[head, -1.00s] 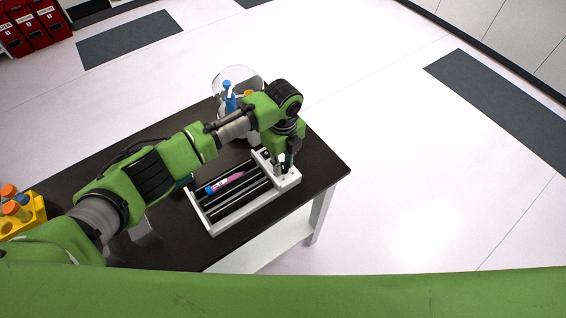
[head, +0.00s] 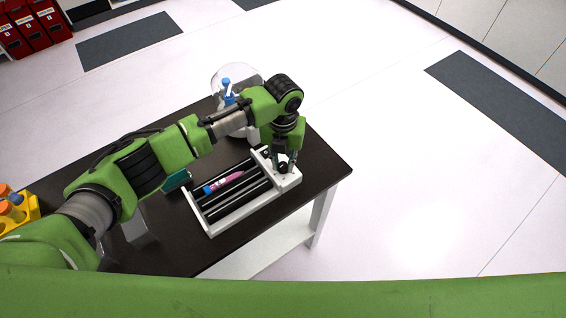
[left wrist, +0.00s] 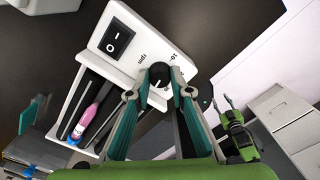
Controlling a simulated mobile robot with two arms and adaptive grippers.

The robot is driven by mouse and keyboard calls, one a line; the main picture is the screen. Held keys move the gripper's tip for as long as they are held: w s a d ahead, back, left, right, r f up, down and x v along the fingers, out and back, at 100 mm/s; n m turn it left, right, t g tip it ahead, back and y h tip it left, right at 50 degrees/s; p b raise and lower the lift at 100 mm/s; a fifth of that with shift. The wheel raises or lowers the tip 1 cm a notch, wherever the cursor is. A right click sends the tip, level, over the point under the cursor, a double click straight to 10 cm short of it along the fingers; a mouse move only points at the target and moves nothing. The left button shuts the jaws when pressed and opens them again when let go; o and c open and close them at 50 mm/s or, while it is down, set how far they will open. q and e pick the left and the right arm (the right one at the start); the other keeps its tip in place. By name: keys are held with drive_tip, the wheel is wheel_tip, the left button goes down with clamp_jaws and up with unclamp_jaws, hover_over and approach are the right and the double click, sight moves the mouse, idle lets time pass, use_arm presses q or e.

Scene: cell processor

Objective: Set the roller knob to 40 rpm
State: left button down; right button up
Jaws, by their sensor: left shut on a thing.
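The tube roller (head: 240,218) is a white frame with black bars on the dark table. A pink tube with a blue cap (head: 224,183) lies on the bars. In the left wrist view the roller's control panel (left wrist: 187,52) carries a black rocker switch (left wrist: 117,38) and the black round knob (left wrist: 158,73) with printed marks beside it. My left gripper (head: 283,163) points down at the panel, its two teal fingers shut on the knob from either side. The fingers partly cover the scale, and I cannot read the setting. My right gripper (left wrist: 219,102) shows at the right, open and empty.
A clear round container (head: 220,73) with a blue-capped tube stands behind my left arm. A yellow rack (head: 32,212) with orange and blue caps is at the far left. The dark table (head: 322,168) is bare right of the roller, up to its edge.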

sight(283, 165)
use_arm(q)
drive_tip(key=shift+m, duration=0.9)
drive_tip(key=c, duration=1.8)
unclamp_jaws()
drive_tip(key=shift+r, duration=0.1)
wheel_tip(283, 165, up, 12)
drive_tip(key=shift+f, duration=0.1)
